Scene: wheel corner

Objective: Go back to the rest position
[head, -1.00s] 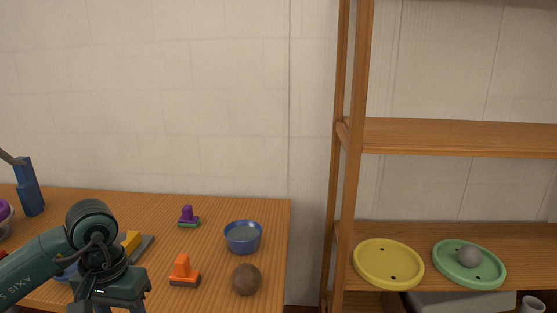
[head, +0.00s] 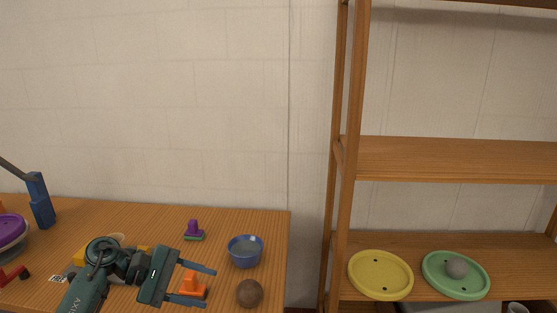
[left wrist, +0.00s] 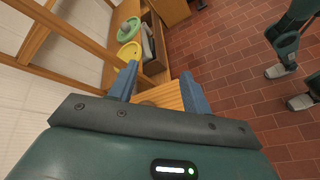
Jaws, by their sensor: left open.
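My left gripper (head: 195,284) is in the head view over the wooden table (head: 130,222), at the lower middle-left. Its two fingers are apart and point right, with nothing between them that it holds. An orange block on a dark base (head: 193,283) shows behind and between the fingers. In the left wrist view the open fingers of my left gripper (left wrist: 160,85) point toward the shelf and the table edge.
A blue bowl (head: 245,252), a brown ball (head: 249,293) and a purple block on a green base (head: 194,231) stand near the fingers. On the shelf (head: 450,243) at right lie a yellow plate (head: 380,287) and a green plate (head: 430,278) with a grey ball (head: 457,267).

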